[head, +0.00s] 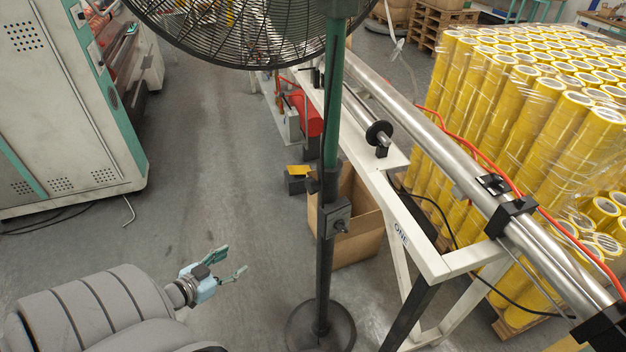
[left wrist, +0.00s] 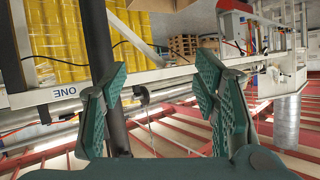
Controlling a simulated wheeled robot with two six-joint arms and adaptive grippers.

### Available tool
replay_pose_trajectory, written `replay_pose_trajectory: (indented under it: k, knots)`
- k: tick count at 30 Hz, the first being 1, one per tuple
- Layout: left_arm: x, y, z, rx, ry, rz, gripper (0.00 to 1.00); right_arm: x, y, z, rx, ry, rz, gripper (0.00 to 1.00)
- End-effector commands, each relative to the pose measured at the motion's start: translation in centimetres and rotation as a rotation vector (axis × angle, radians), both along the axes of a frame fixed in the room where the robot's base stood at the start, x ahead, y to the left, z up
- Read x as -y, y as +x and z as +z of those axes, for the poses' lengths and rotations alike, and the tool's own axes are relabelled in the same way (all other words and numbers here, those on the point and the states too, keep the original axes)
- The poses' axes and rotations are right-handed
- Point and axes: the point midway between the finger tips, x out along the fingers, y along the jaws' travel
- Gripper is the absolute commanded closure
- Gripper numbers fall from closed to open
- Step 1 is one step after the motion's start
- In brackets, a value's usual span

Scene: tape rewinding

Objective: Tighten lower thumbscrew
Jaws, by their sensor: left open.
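The fan stand's dark lower pole (head: 323,275) stands upright near the middle of the head view. A square dark clamp with a small knob, apparently the lower thumbscrew (head: 338,225), sits on this pole below the green upper tube (head: 333,95). My left gripper (head: 235,259) is open and empty, to the left of the pole and clear of it. In the left wrist view its teal fingers (left wrist: 163,68) are spread apart, with a dark pole (left wrist: 100,45) running behind the left finger. The thumbscrew cannot be made out there. My right gripper is not in view.
The fan cage (head: 250,25) hangs overhead and the round base (head: 320,328) stands on the floor. A cardboard box (head: 355,220) and a white machine frame (head: 435,262) stand behind and right of the pole. Yellow tape rolls (head: 530,110) fill the right. Floor at left is clear.

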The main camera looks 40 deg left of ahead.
Motion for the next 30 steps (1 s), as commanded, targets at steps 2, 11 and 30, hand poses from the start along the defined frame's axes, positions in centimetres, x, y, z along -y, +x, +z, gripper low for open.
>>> replay_pose_trajectory:
  k: [2,11,30]
  knots:
    - [1.1,3.6,9.5,0.189,-0.055,-0.165,0.45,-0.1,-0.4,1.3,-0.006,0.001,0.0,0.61]
    - [6.6,7.5,20.3,0.406,-0.216,-0.436,0.45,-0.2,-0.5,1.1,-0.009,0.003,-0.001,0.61]
    - [11.4,19.4,20.3,0.403,-0.209,-0.431,0.45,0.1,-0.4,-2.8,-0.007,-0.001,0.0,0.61]
